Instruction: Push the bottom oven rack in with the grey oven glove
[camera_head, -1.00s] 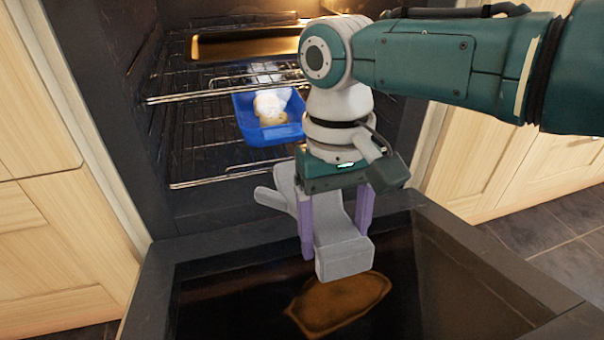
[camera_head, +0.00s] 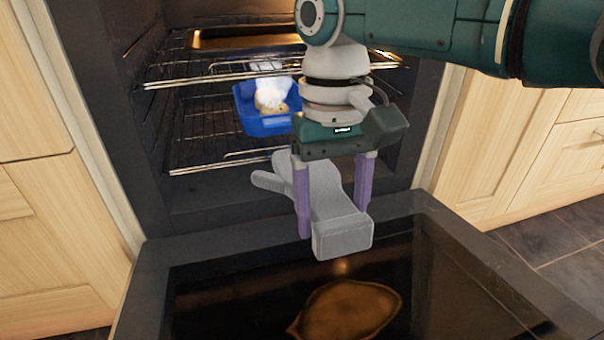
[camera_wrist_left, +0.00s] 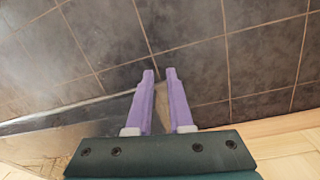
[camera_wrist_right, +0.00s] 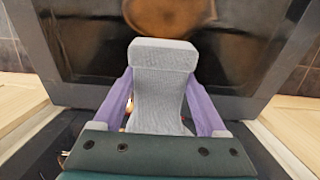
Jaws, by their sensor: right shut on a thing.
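My right gripper (camera_head: 335,220) is shut on the grey oven glove (camera_head: 341,236), which sits between its purple fingers above the open oven door. The glove also fills the gap between the fingers in the right wrist view (camera_wrist_right: 162,90). The glove's thumb side points left, towards the oven. The bottom oven rack (camera_head: 215,162) is inside the oven, behind and left of the glove, apart from it. Its right part is hidden by my right arm. My left gripper (camera_wrist_left: 160,75) shows only in the left wrist view, empty, with a narrow gap between its fingers.
A blue container (camera_head: 258,126) with pale contents is in the oven. An upper rack (camera_head: 200,80) is above it, with a brown tray (camera_head: 235,40) farther back. The dark oven door (camera_head: 230,300) lies open below the glove. Wooden cabinets (camera_head: 65,220) flank the oven.

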